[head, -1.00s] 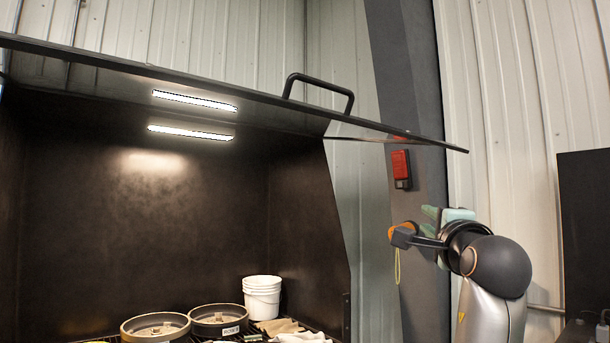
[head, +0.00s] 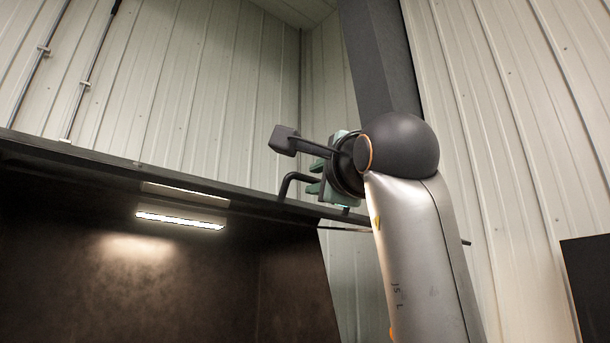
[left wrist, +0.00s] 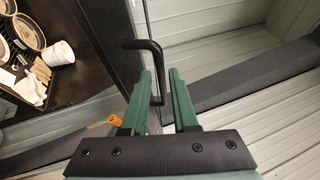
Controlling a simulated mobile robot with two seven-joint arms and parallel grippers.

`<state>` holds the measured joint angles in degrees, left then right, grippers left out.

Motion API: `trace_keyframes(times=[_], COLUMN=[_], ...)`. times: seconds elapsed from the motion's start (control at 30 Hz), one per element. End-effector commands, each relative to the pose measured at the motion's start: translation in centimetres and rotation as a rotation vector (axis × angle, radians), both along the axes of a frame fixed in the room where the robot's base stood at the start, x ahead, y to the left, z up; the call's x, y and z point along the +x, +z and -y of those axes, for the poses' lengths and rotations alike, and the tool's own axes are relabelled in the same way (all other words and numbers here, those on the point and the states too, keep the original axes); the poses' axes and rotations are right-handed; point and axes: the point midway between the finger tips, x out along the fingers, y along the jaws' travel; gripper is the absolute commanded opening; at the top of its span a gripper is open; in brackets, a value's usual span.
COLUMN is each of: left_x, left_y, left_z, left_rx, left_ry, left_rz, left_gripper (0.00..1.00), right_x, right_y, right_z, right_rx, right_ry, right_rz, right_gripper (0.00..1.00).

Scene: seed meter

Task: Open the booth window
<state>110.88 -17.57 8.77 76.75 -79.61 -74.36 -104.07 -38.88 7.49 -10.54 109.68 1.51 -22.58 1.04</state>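The booth window is a dark raised panel (head: 90,160) whose edge slopes down to the right across the head view, above the booth interior. Its black bar handle (head: 283,187) stands up from the panel, its right part hidden by my left gripper (head: 314,176). In the left wrist view the handle (left wrist: 139,44) bends down between the two green fingers of the left gripper (left wrist: 161,76). The fingers stand apart on either side of the bar, with narrow gaps visible. My right gripper is not in view.
A lit strip lamp (head: 180,220) is inside the dark booth. A dark post (head: 385,60) rises behind my arm. The left wrist view shows a white bucket (left wrist: 58,54) and round pans inside the booth, and an orange item (left wrist: 116,120) on a cord.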

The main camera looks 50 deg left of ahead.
Motion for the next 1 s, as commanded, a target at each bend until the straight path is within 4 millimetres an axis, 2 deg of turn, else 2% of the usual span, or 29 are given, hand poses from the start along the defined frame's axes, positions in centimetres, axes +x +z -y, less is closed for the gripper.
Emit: trace_keyframes(times=[0.1, 0.3, 0.5, 0.77, 1.0], left_x=[1.2, 2.5, 3.1, 3.2, 3.1], left_y=[0.9, 1.6, 1.7, 1.7, 1.7], left_z=[-2.3, -4.8, -5.8, -5.8, -5.8], left_rx=[-0.003, 0.000, 0.000, 0.001, 0.001], left_ry=[0.002, 0.000, -0.001, -0.001, -0.001], left_rz=[-0.002, -0.001, -0.001, 0.000, 0.000], left_gripper=[0.27, 0.27, 0.27, 0.27, 0.00], right_x=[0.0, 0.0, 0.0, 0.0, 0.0], right_y=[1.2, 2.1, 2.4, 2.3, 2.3], right_z=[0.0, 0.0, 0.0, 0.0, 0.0], right_rx=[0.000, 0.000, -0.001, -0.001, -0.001], right_ry=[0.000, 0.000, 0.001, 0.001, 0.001], right_rz=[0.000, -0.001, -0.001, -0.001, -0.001], right_gripper=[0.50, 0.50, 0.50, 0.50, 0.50])
